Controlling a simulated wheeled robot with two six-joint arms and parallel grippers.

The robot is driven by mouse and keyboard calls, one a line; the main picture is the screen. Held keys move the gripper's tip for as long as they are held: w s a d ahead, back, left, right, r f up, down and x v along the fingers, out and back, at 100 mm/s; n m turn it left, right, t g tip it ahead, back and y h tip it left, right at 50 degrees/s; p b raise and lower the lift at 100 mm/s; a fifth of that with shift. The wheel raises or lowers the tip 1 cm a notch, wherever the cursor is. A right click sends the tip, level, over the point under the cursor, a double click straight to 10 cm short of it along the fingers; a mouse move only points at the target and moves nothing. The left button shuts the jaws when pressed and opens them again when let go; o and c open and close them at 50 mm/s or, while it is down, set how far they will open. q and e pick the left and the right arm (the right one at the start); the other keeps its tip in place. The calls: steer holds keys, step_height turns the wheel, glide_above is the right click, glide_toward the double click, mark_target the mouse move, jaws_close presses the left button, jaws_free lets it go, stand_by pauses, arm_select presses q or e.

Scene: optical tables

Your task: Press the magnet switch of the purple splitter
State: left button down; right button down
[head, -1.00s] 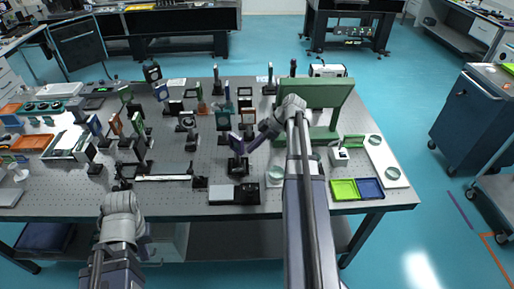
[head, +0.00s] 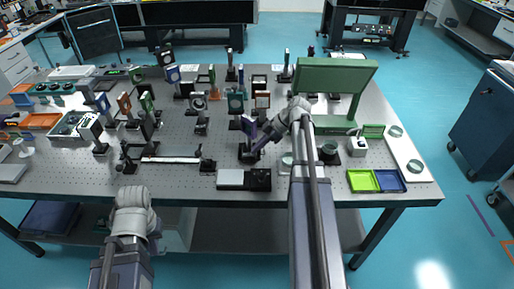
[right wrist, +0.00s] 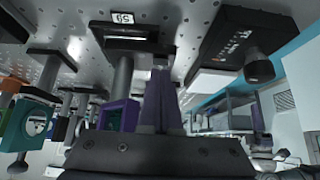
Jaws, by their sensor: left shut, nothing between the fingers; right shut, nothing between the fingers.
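The purple splitter (head: 248,126) stands upright on a black base (head: 249,154) near the front middle of the table. In the right wrist view its purple frame (right wrist: 118,113) is just left of my fingers, and its base (right wrist: 125,38) carries a white number label. My right gripper (head: 257,148) is shut and empty, pointing down and left beside the splitter's post. In the right wrist view its purple fingertips (right wrist: 160,73) are close to the base's edge; I cannot tell whether they touch. The switch is not clearly made out. My left arm is at the lower left; its fingers do not show.
A black and grey box (head: 244,180) lies just in front of the splitter; its knob shows in the right wrist view (right wrist: 259,69). Other mounted optics (head: 236,102) stand close behind. A large green panel (head: 335,75) rises to the right. Green and blue trays (head: 376,181) lie front right.

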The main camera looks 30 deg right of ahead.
steer(key=shift+s+d+f+b, duration=0.1)
steer(key=shift+d+f+b, duration=0.05)
steer(key=shift+f+b, duration=0.55)
steer(key=shift+r+p, duration=0.3)
steer(key=shift+r, duration=0.1)
steer(key=shift+r+p, duration=0.7)
steer(key=shift+p, duration=0.1)
steer(key=shift+r, duration=0.15)
